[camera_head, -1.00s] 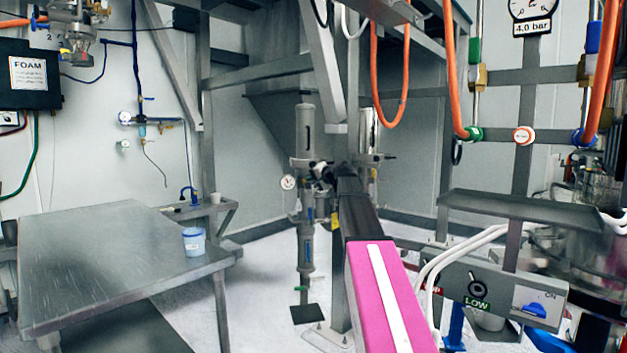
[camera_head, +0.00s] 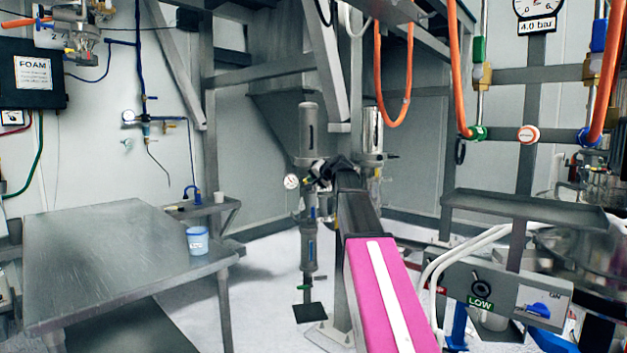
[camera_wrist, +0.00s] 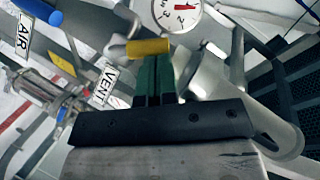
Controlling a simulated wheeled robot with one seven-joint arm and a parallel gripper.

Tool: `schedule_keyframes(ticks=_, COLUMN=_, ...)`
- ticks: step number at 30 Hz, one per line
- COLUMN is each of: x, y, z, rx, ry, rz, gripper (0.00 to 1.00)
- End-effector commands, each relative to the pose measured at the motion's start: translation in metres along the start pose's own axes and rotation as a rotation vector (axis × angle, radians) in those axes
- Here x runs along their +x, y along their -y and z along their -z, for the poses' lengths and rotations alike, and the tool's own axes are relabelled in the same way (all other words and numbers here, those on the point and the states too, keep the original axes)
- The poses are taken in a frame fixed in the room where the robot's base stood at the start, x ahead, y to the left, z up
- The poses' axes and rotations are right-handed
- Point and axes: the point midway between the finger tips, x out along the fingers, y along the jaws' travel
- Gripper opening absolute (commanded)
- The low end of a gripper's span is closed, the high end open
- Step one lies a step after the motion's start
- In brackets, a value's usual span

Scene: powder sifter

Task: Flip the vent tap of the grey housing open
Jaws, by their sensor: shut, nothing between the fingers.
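The grey housing (camera_head: 308,130) is an upright cylinder beyond my arm in the head view, with a round gauge (camera_head: 291,181) at its left. In the wrist view, a yellow-handled tap (camera_wrist: 135,48) lies across just beyond my fingertips, and a VENT label (camera_wrist: 104,83) hangs to its lower left. My gripper (camera_wrist: 154,62) has green fingers, closed together and empty. The fingertips are very close to the yellow handle; I cannot tell if they touch it. In the head view my arm and wrist hide the fingers and the tap.
A blue handle (camera_wrist: 40,10) with an AIR label (camera_wrist: 22,38) is at upper left in the wrist view. A second cylinder (camera_head: 370,132) stands right of the housing. A steel table (camera_head: 110,255) with a blue-white tub (camera_head: 197,240) is at left. A control box (camera_head: 500,290) is at right.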

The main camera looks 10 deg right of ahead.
Motion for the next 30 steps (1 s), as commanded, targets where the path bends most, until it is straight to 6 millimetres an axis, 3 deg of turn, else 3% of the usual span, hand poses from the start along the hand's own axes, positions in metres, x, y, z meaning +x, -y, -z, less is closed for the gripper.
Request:
schedule_keyframes(ticks=21, x=0.021, y=0.01, z=-0.031, rx=-0.534, ry=0.002, rz=-0.354, gripper=0.0)
schedule_keyframes(ticks=30, x=0.026, y=0.007, z=-0.039, rx=-0.656, ry=0.002, rz=-0.437, gripper=0.0)
